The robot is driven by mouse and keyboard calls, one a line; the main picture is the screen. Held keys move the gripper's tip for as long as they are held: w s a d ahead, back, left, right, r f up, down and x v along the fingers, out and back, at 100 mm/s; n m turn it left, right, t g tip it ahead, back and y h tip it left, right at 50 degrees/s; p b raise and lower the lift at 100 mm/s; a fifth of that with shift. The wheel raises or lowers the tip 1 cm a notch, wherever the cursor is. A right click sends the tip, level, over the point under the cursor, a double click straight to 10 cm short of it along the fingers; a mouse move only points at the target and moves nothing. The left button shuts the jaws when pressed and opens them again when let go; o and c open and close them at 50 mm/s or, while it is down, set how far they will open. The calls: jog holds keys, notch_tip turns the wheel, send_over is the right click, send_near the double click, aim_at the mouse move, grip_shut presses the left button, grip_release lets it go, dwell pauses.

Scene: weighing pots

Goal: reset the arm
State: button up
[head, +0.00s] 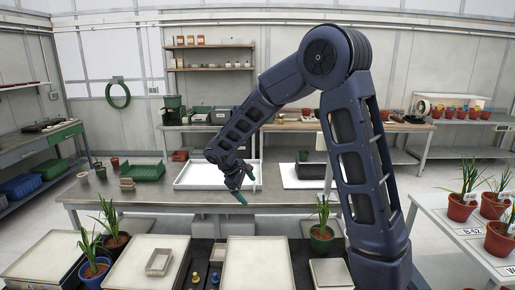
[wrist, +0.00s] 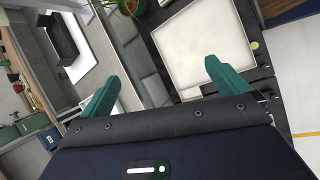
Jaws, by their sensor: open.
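My arm rises at the right of the head view and bends over to the left. My gripper (head: 246,190) hangs over the middle of the table, tilted downward, with nothing visible in it. In the wrist view its two green fingers stand wide apart, and the gripper (wrist: 160,85) is open and empty. The closest large thing under it in the head view is the white tray (head: 182,187) on the metal table (head: 130,193).
Potted plants stand in front: a blue pot (head: 95,268), a dark red pot (head: 117,243) and a green pot (head: 321,240). Pale square plates (head: 255,265) lie along the dark front surface. A side table (head: 450,228) at right holds red pots. A green tray (head: 143,171) sits at left.

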jog(key=s+d+r+m+y, duration=0.1)
jog(key=s+d+r+m, duration=0.2)
jog(key=d, duration=0.4)
jog(key=s+d+r+m+g+y, duration=0.1)
jog(key=s+d+r+m, duration=0.1)
jog(key=d+r, duration=0.4)
jog(key=s+d+r+m+y, duration=0.1)
jog(key=s+d+r+m, duration=0.15)
jog(key=d, duration=0.65)
jog(key=s+d+r+m+t+y, duration=0.2)
jog(key=s+d+m, duration=0.4)
jog(key=s+d, duration=0.4)
jog(key=s, duration=0.6)
jog(key=shift+d+r+y, duration=0.15)
jog(key=shift+r+y, duration=0.15)
jog(key=shift+r, duration=0.05)
